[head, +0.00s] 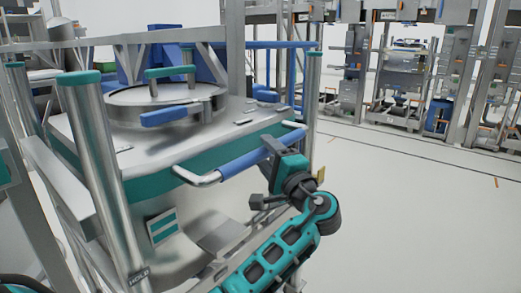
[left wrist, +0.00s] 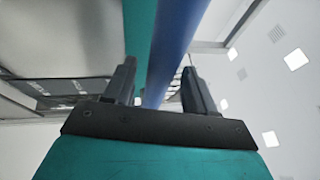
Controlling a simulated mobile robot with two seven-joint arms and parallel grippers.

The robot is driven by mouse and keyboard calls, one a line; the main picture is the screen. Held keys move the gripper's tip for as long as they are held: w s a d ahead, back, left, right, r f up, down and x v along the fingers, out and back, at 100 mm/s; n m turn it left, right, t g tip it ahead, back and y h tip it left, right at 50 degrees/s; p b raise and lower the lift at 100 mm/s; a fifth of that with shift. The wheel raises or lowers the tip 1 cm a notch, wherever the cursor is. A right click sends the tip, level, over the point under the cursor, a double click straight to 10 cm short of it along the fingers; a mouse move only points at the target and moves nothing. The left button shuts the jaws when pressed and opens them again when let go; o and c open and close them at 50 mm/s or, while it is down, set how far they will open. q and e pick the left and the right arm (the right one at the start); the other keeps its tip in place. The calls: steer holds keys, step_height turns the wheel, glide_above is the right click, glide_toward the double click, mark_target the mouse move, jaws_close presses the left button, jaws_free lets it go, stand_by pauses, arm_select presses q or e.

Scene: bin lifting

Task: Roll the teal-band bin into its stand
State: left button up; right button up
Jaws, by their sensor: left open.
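The teal-band bin (head: 150,190) is a large steel vessel with a teal band and a round lid (head: 165,98), filling the left of the head view. A blue-gripped handle (head: 243,158) sticks out from its front right side. Contact cannot be told. My right gripper is not in view. I cannot tell which frame is the bin's stand.
Teal-capped steel posts (head: 97,150) stand close around the bin, one in front and one behind at right (head: 313,85). Metal racks with equipment (head: 405,70) line the far back right. The pale floor (head: 420,200) at right is clear.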

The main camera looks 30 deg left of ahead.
arm_select(q)
steer(key=x, duration=0.3)
steer(key=shift+w+a, duration=0.15)
steer(key=shift+a, duration=0.1)
jaws_close()
stand_by(0.4)
